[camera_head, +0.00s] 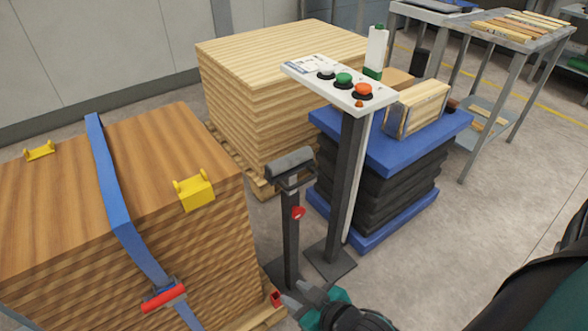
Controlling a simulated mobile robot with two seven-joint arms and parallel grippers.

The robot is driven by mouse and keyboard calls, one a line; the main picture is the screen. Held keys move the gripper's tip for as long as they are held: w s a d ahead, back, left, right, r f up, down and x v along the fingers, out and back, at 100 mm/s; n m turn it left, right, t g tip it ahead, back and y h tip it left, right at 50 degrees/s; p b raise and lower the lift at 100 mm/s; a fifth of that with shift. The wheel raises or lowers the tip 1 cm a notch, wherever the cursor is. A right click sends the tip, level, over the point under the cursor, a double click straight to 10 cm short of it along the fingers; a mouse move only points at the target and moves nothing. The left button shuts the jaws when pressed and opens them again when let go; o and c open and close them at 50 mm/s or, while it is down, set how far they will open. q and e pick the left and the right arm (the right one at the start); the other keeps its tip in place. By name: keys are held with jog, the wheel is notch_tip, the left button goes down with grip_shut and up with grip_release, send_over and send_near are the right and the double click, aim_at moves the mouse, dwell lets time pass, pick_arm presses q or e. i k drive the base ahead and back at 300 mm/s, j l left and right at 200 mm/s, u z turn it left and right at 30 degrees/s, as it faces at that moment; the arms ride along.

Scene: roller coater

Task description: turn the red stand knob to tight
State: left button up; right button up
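The red stand knob (299,212) is on the dark post of a roller stand (290,240), below its grey roller head (290,165). The knob's exact turn cannot be read at this size. My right gripper (292,301) shows at the bottom middle, near the foot of the stand, in front of my black and teal arm. It is below the knob in the picture and apart from it. Its fingers are small and partly hidden, so their opening is unclear. My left gripper is not in view.
A strapped wood stack (60,200) stands left, with yellow corner brackets (194,191). A button panel (340,85) on a post stands just right of the roller stand. Behind are a board stack (260,50) and a blue lift table (400,150). Floor at right is clear.

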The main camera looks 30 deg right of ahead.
aim_at(299, 212)
jog(key=z, duration=0.95)
